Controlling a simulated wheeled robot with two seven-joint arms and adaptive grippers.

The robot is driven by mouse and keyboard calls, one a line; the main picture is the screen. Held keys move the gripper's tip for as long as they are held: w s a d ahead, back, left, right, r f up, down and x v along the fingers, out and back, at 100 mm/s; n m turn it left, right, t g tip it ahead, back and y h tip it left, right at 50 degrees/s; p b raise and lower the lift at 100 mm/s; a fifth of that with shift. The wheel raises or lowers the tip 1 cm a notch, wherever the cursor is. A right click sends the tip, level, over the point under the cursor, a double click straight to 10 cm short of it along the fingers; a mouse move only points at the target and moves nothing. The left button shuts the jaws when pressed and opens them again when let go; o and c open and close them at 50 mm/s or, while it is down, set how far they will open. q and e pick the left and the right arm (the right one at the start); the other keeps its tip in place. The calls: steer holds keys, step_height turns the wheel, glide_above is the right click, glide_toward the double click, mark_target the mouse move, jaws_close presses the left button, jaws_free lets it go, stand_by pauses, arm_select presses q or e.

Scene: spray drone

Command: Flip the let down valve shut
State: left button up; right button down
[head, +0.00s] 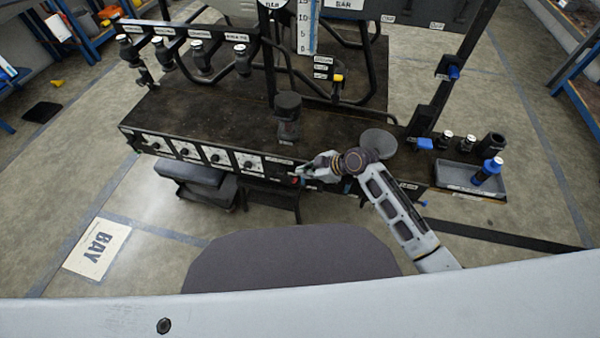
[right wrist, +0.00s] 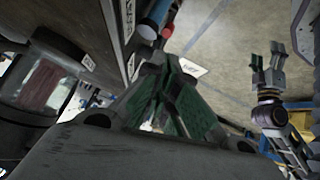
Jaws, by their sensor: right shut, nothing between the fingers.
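My right gripper (head: 304,171) is at the front edge of the dark bench, with its fingers together and empty. In the right wrist view its fingers (right wrist: 168,72) meet, close to a blue-and-red handle (right wrist: 152,22) that sticks out from the bench front. I cannot tell whether the fingers touch it. In the head view a small red part (head: 296,181) shows just below the fingertips. The labels here are too small to read, so I cannot tell which part is the let down valve or how it is set. My left gripper (right wrist: 267,62) shows at the right of the wrist view, fingers apart.
The bench front carries several white dial plates (head: 217,155) to the left. A dark upright canister (head: 288,118) stands behind my right gripper. A round grey disc (head: 379,142) is beside my wrist. A grey tray (head: 459,179) with a blue-capped bottle (head: 487,171) lies right.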

steer(key=shift+v, duration=2.75)
